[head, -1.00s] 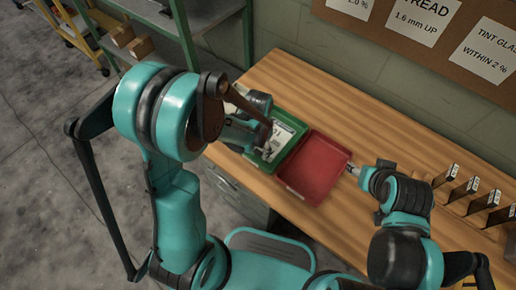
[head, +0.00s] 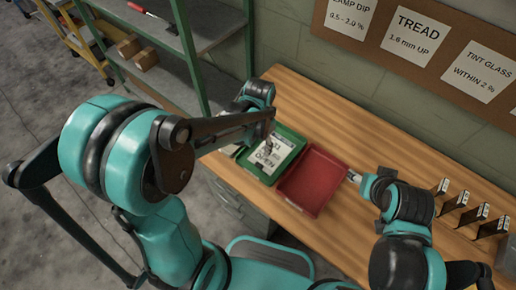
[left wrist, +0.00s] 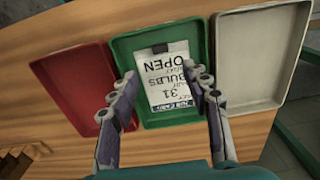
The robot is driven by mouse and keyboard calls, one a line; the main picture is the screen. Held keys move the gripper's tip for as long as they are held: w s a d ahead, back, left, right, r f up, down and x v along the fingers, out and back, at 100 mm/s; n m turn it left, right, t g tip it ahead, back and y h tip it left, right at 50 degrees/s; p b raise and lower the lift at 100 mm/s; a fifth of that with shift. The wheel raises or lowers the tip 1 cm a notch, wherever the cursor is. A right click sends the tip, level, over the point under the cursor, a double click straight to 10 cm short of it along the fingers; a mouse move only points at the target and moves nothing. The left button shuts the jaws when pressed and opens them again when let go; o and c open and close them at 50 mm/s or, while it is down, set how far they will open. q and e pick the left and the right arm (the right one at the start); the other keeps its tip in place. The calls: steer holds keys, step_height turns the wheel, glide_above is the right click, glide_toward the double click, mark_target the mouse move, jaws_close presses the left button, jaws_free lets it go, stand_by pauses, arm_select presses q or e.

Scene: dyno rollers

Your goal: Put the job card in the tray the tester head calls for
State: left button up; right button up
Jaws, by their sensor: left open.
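The job card (head: 271,155), white with black print, lies flat in the green tray (head: 257,174). In the left wrist view the card (left wrist: 167,72) reads "OPEN", "BULBS" and "31" upside down, with a black clip at its far edge. My left gripper (left wrist: 163,88) is open above the green tray (left wrist: 126,50), its fingers on either side of the card and apart from it. The red tray (head: 312,180) and the white tray (left wrist: 258,60) flank the green one; both look empty. My right gripper (head: 357,177) is beside the red tray; its jaws are too small to read.
A wooden bench (head: 340,125) carries the trays. Several small dark upright stands (head: 466,215) with labels are at the right. A notice board (head: 430,45) hangs on the wall and a green shelf rack (head: 195,75) stands at the left.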

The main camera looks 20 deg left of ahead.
arm_select(q)
steer(key=s+a+r+n+t, duration=0.4)
steer(key=s+r+t, duration=0.3)
steer(key=r, duration=0.4)
steer(key=shift+s+a+r, duration=0.2)
steer(key=shift+s+a, duration=0.05)
steer(key=shift+s, duration=0.4)
stand_by(0.6)
